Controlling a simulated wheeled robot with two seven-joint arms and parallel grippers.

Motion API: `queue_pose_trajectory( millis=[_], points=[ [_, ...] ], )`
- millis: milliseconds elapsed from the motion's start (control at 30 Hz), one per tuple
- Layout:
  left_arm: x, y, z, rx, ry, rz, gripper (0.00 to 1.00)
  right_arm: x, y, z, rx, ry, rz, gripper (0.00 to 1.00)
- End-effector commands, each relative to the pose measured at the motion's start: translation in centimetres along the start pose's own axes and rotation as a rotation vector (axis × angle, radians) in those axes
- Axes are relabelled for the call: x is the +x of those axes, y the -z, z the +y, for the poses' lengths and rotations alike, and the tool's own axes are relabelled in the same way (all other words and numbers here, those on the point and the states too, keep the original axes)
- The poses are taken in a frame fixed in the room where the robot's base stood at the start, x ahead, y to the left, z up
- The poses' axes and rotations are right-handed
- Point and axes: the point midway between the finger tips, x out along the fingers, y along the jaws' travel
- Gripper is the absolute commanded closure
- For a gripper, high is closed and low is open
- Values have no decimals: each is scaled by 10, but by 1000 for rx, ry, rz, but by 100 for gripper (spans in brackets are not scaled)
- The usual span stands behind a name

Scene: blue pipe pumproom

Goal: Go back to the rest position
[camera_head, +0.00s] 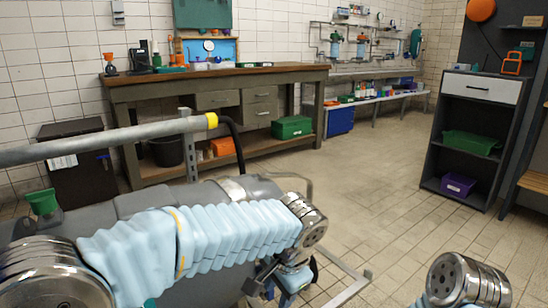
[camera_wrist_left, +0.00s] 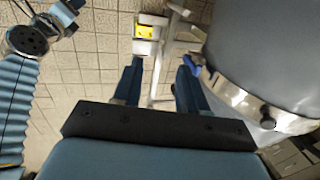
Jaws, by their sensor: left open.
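My left arm, in a pale blue sleeve, reaches across the lower left of the head view. My left gripper (camera_head: 285,284) hangs below its wrist, partly cut off by the lower edge. In the left wrist view the left gripper (camera_wrist_left: 157,78) has its two dark blue fingers apart, with nothing held between them. Tiled floor and a pale metal frame show behind the fingers. My right arm shows only as a metal joint at the lower right of the head view and a sleeved arm at the left of the wrist view. My right gripper is not visible.
A large grey rounded body (camera_head: 140,203) lies behind and below my left arm, close beside the left gripper in the wrist view (camera_wrist_left: 268,50). A grey pipe (camera_head: 120,140) crosses above it. A workbench (camera_head: 220,78) and black shelf (camera_head: 468,135) stand beyond. The middle floor is clear.

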Motion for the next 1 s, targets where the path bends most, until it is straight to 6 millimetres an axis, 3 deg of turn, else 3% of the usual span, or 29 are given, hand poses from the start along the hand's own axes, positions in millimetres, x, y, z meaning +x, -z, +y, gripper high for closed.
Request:
queue_pose_trajectory(
  millis=[367, 567, 667, 800, 900, 1000],
  points=[
    [73, -4, 4, -76, -140, 12, 58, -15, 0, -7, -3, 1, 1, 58],
    [139, -22, 15, -205, -282, 31, 58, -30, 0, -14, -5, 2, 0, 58],
    [178, -42, 27, -322, -371, 46, 58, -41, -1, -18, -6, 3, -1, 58],
    [232, -88, 54, -584, -495, 67, 58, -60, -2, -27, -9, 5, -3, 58],
    [257, -129, 77, -813, -543, 73, 58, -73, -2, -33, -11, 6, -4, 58],
    [269, -161, 93, -986, -545, 73, 58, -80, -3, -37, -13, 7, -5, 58]
  ],
)
